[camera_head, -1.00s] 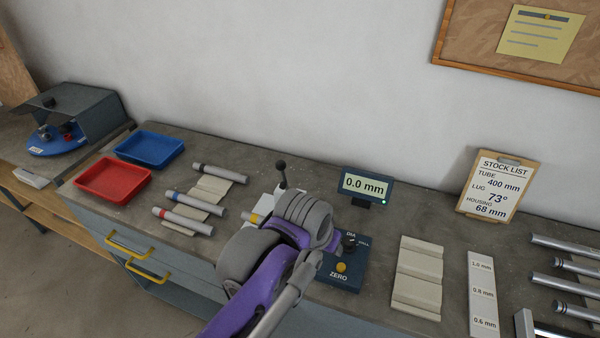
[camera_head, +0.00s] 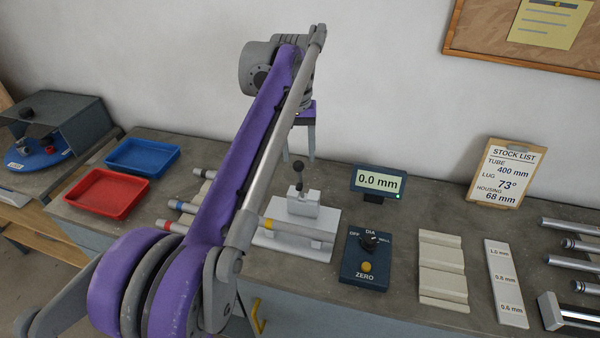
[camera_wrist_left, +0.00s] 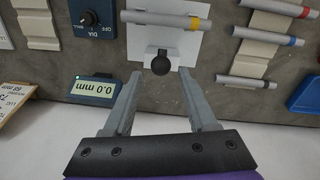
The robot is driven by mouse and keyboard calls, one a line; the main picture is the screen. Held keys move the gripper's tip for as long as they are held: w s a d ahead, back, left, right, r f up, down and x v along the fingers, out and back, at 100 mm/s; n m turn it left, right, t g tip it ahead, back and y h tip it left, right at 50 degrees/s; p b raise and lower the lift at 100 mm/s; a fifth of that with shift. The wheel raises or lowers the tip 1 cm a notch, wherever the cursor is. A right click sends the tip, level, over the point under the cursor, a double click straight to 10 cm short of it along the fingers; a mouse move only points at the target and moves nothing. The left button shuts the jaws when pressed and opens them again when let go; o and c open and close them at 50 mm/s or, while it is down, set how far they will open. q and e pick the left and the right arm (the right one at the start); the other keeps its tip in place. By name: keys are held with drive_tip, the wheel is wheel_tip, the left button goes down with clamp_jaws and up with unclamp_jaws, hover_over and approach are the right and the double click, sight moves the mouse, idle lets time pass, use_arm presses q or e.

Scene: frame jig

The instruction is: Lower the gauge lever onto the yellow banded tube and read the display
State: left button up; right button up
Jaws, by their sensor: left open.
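The gauge (camera_head: 305,205) has a pale base and block, with a lever ending in a dark ball knob (camera_head: 299,165) that stands up. The yellow banded tube (camera_head: 305,232) lies across the front of the gauge base, its band at the left. In the left wrist view the tube (camera_wrist_left: 155,18) lies beyond the knob (camera_wrist_left: 160,64). The display (camera_head: 378,182) reads 0.0 mm with a green light. My left gripper (camera_head: 304,152) is open, pointing down above and close to the knob. In the wrist view the knob appears between its fingertips (camera_wrist_left: 160,74), nothing gripped. My right gripper is out of view.
A blue dial box (camera_head: 365,262) with a ZERO button stands right of the gauge. Red and blue banded tubes lie on a rack at left, partly behind my arm. Red (camera_head: 105,194) and blue (camera_head: 142,157) trays sit further left. A stock list clipboard (camera_head: 501,172) leans at the wall.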

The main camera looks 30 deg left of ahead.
sight(299, 177)
use_arm(q)
wheel_tip(299, 177, down, 6)
drive_tip(key=shift+d+f, duration=0.1)
drive_tip(key=shift+f, duration=0.1)
drive_tip(key=c, duration=0.8)
drive_tip(key=shift+s, duration=0.1)
